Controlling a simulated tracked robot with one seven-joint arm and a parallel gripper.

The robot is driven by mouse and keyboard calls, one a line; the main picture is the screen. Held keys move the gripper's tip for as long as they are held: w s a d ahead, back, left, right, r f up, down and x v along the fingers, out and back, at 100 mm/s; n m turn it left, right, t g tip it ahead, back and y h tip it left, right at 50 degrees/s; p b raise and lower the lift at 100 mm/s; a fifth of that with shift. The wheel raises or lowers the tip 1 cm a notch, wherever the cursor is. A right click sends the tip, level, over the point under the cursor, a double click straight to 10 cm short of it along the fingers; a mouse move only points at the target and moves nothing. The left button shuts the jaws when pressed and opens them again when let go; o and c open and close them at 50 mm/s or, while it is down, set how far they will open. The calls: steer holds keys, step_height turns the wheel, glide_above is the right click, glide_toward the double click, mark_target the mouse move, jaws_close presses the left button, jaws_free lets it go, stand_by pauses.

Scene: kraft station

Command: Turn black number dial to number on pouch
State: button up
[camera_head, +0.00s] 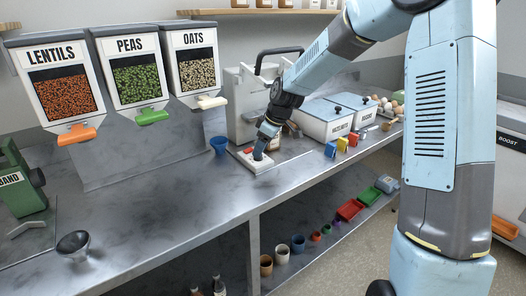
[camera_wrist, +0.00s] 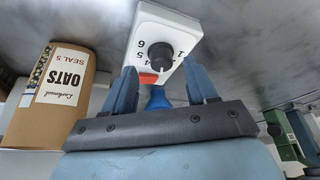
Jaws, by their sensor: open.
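The black number dial (camera_wrist: 160,55) sits on a white sealer panel (camera_wrist: 183,24) with numbers around it, upside down in the wrist view. I read 6, 5, 4 and 1; the pointer's setting is unclear. The kraft pouch (camera_wrist: 68,98) stands at the left in the wrist view, its label reading OATS, SEAL 5. My gripper (camera_wrist: 162,82) is open, its fingers apart and empty, pointing toward the dial side of the panel. In the head view my gripper (camera_head: 260,151) is low over the white panel (camera_head: 249,163) and hides the dial.
An orange-red part (camera_wrist: 148,79) sits beside the dial. A blue cup (camera_head: 219,145) stands left of the panel. White lidded bins (camera_head: 327,124) and small coloured blocks (camera_head: 343,144) are to the right. The bench front at left is mostly clear, with a small dark scoop (camera_head: 73,242).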

steer(key=shift+x, duration=1.15)
steer(key=shift+c, duration=0.2)
steer(key=c, duration=0.9)
steer(key=shift+d, duration=0.4)
steer(key=shift+c, duration=0.3)
steer(key=shift+a+r, duration=0.1)
steer(key=shift+a, duration=0.2)
